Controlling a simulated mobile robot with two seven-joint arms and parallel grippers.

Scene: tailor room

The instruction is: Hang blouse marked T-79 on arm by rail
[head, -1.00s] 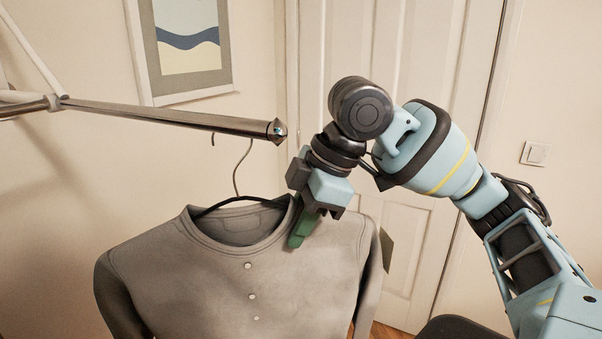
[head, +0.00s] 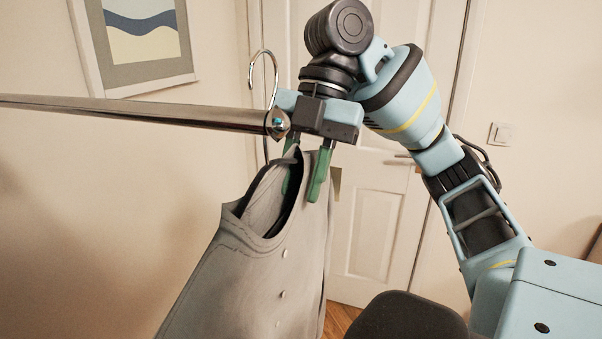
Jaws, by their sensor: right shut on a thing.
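A grey blouse (head: 250,270) with a buttoned neck hangs on a black hanger (head: 292,195) with a metal wire hook (head: 275,68). My right gripper (head: 303,185) is shut on the hanger near the collar, its green fingers on either side. The polished metal arm (head: 170,111) comes in from the left and ends in a rounded tip. The hook's curve and free tip show above the arm, near its end; the stem passes behind the tip. I cannot tell whether they touch. A small brownish tag (head: 336,183) hangs by the shoulder; no marking is readable. My left gripper is out of view.
A white panelled door (head: 375,230) stands behind, with a framed picture (head: 150,45) on the wall at left and a light switch (head: 500,134) at right. A dark rounded object (head: 410,318) is at the bottom. Space below the metal arm at left is clear.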

